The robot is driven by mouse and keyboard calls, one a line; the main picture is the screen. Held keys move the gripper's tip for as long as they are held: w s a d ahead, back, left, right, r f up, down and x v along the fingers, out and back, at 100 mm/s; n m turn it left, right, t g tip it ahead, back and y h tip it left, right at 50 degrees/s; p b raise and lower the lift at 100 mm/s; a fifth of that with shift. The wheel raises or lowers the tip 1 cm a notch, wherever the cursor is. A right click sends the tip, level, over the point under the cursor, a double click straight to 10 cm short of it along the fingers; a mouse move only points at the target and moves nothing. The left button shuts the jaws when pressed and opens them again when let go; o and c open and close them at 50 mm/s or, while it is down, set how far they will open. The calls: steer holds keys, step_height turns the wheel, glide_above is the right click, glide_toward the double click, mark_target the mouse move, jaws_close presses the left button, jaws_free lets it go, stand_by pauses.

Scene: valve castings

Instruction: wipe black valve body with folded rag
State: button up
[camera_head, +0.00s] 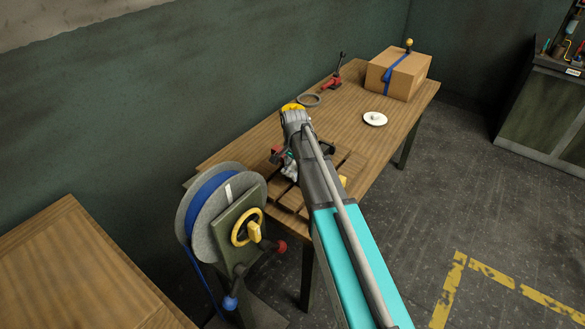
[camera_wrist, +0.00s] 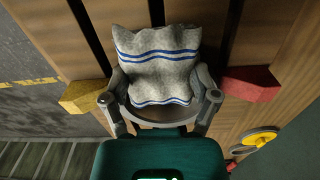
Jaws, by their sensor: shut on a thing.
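The folded rag (camera_wrist: 157,62) is grey with blue and white stripes. In the wrist view my gripper (camera_wrist: 159,84) is shut on it, one finger at each side. The rag lies between the camera and the slatted wood. In the head view a pale patch of the rag (camera_head: 291,170) shows left of my arm, over the slatted board. I cannot make out the black valve body clearly; my arm and the rag may hide it. A small dark part (camera_head: 328,148) shows just right of my arm, but I cannot tell what it is. Contact under the rag is hidden.
A yellow block (camera_wrist: 86,96) and a red block (camera_wrist: 250,84) flank the gripper on the slatted board (camera_wrist: 275,45). A cardboard box (camera_head: 405,75) and white dish (camera_head: 374,119) sit farther back.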

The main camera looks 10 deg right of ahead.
steer(key=shift+w+d, duration=0.75)
steer(key=shift+d, duration=0.15)
steer(key=shift+w+d, duration=0.1)
steer(key=shift+w, duration=0.05)
steer(key=shift+f, duration=0.1)
steer(key=shift+s+a+r, duration=0.2)
steer(key=shift+s+a, duration=0.1)
steer(key=shift+s, duration=0.2)
steer(key=shift+s+a+f, duration=0.1)
steer(key=shift+s+a, duration=0.2)
steer(key=shift+a, duration=0.1)
steer(key=shift+s+a, duration=0.55)
steer(key=shift+s, duration=0.05)
steer(key=shift+a+r+p, duration=0.1)
steer(key=shift+r+p, duration=0.5)
steer(key=shift+r, duration=0.1)
steer(key=shift+r+p, duration=0.3)
steer(key=shift+p, duration=0.05)
step_height(320, 180, up, 6)
steer(key=p, duration=0.5)
steer(key=shift+f+p, duration=0.2)
steer(key=shift+p, duration=0.1)
steer(key=shift+f, duration=0.2)
steer(key=shift+f+b, duration=2.9)
steer(key=shift+b, duration=0.15)
